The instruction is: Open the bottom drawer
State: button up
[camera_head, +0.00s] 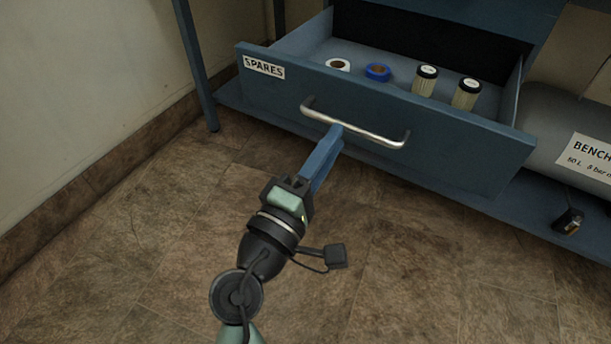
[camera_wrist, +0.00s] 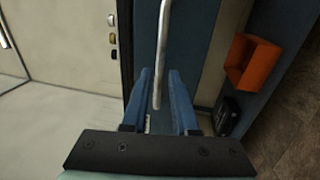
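The blue drawer labelled SPARES (camera_head: 450,148) is pulled out, and its inside shows in the head view. Its silver bar handle (camera_head: 365,133) runs across the front; it also shows upright in the wrist view (camera_wrist: 162,45). My gripper (camera_head: 336,132) is at the left part of the handle. In the wrist view my gripper's blue fingers (camera_wrist: 160,75) stand apart on both sides of the bar, with a narrow gap showing around it. Whether either finger touches the bar is hard to tell.
The drawer holds a white roll (camera_head: 338,65), a blue roll (camera_head: 378,72) and two black-capped cylinders (camera_head: 425,80). A grey tank (camera_head: 550,120) lies at right on the blue lower shelf (camera_head: 535,202). An orange box (camera_wrist: 250,62) shows in the wrist view. Floor in front is clear.

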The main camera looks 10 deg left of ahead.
jog(key=p+v, duration=0.1)
jog(key=v, duration=0.7)
jog(key=shift+s, duration=0.2)
